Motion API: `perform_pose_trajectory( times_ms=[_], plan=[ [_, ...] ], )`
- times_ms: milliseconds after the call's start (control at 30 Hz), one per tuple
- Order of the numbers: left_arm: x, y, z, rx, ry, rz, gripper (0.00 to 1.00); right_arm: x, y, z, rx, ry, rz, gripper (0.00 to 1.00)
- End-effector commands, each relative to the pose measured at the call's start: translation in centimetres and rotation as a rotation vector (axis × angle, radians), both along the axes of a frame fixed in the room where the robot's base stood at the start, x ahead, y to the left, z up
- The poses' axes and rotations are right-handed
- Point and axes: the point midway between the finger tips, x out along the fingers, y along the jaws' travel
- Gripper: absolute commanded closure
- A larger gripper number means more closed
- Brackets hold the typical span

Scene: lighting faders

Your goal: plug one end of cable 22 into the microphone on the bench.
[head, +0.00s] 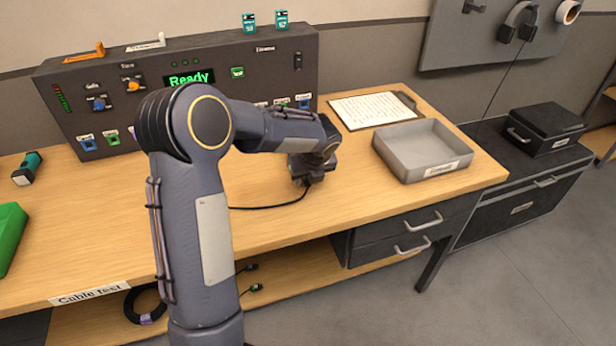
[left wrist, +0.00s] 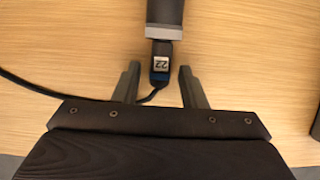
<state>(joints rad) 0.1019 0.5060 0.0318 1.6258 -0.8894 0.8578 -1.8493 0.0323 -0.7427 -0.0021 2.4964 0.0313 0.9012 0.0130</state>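In the left wrist view the blue and black connector labelled 22 (left wrist: 161,66) lies in line with the microphone (left wrist: 165,12), a dark cylinder with a grey collar. The connector meets the collar with no visible gap. My left gripper (left wrist: 159,69) is open, its fingertips on either side of the connector with wood showing between. The black cable 22 (left wrist: 40,90) runs from the connector off to the left. In the head view my left gripper (head: 308,178) is low over the bench, and cable 22 (head: 262,207) trails left. My arm hides the microphone there. My right gripper is out of view.
The cable tester (head: 210,72) with a green "Ready" display stands at the bench's back. A grey tray (head: 447,171) and a clipboard (head: 411,100) lie to the right. A green object (head: 9,238) is at the left edge. Other cables (head: 150,318) lie on the lower shelf.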

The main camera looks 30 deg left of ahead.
Motion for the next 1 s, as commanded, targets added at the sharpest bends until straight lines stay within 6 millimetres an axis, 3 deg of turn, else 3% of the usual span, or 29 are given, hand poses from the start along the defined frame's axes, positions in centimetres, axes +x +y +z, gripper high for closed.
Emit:
perform_pose_trajectory(
  times_ms=[100, 367, 800, 1000],
  plan=[
    [0.0, 0.0, 0.0, 0.000, 0.000, 0.000, 0.51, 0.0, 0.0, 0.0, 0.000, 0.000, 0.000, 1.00],
    [0.0, -0.1, 0.2, 0.000, 0.000, 0.000, 0.51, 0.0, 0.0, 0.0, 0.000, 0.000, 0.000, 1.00],
    [-1.6, -2.0, 6.2, 0.000, -0.003, -0.001, 0.51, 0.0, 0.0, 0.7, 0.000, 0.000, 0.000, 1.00],
    [-2.0, -2.4, 7.2, 0.000, 0.000, 0.000, 0.51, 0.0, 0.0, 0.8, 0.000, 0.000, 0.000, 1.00]
  ],
)
